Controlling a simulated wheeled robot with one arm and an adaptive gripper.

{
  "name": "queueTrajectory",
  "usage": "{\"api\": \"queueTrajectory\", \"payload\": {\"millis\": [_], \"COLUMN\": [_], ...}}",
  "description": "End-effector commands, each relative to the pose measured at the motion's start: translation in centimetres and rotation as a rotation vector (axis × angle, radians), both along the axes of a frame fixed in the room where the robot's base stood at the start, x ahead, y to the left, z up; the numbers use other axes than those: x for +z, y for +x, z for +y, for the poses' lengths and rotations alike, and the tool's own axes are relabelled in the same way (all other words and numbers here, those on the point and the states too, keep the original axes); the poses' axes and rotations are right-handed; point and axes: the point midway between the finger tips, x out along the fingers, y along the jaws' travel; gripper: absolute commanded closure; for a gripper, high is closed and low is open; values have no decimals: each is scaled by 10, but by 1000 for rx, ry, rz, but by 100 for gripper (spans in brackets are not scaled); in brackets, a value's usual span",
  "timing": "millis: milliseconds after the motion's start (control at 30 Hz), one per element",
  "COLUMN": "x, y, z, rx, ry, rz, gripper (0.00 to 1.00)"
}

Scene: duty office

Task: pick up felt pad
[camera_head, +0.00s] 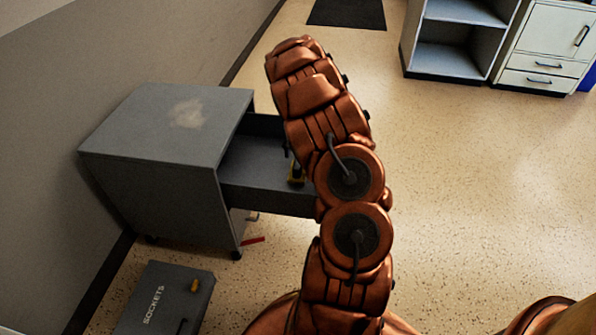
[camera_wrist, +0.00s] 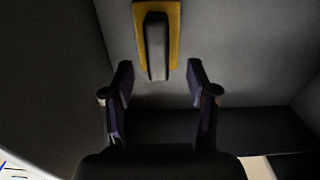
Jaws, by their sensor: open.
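A flat yellow piece with a raised grey block on it (camera_wrist: 172,40) lies on the grey drawer floor in the wrist view; I take it to be the felt pad, but its material is not clear. My gripper (camera_wrist: 159,72) is open and empty, with one finger to each side of the grey block's near end. The fingertips point at the piece, and I see no contact.
The drawer walls stand close around my gripper. The grey cabinet (camera_head: 175,135) stands against the wall. A box marked SOCKETS (camera_head: 160,300) and a red strip (camera_head: 253,240) lie on the floor. Shelves (camera_head: 450,45) and a white drawer unit (camera_head: 548,45) stand behind. The floor at right is clear.

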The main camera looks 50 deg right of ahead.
Motion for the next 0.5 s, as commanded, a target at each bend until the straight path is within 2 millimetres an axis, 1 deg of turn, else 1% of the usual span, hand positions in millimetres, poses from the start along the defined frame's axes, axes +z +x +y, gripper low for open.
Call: {"api": "queueTrajectory", "payload": {"millis": [300, 400, 500], "x": [-41, -49, -50], "y": [-5, -5, -5], "z": [1, 2, 2], "rx": [0, 0, 0], "ry": [2, 3, 2], "rz": [3, 2, 2], "gripper": [42, 42, 42]}}
